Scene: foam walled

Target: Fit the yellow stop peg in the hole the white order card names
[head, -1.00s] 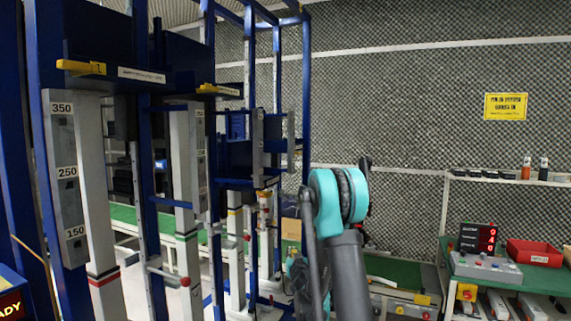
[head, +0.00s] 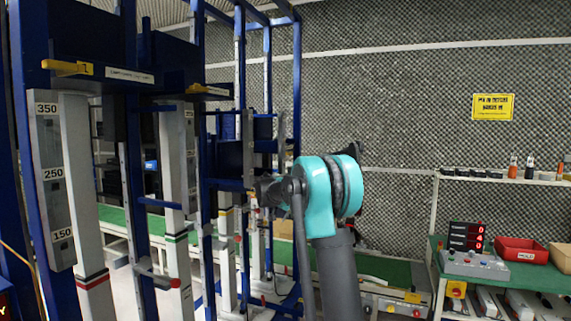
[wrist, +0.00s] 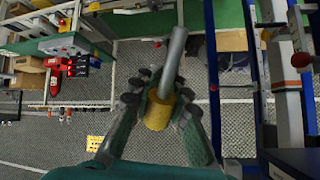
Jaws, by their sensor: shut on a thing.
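In the wrist view my gripper (wrist: 160,106) is shut on the yellow stop peg (wrist: 157,113), with its grey rod (wrist: 172,62) pointing away from the fingers. In the head view my teal arm joint hides most of the gripper, and I cannot make out the peg there. On the left in the head view, a grey plate (head: 52,185) on a blue upright carries the marks 350, 250 and 150. Its holes are too small to tell apart. I cannot pick out the white order card for certain.
Blue frames with grey columns (head: 82,190) fill the left. A yellow bar (head: 67,68) marked 1 juts from the nearest one. At right a green bench holds a red bin (head: 521,250) and a control box (head: 474,264) with red digits. A foam wall stands behind.

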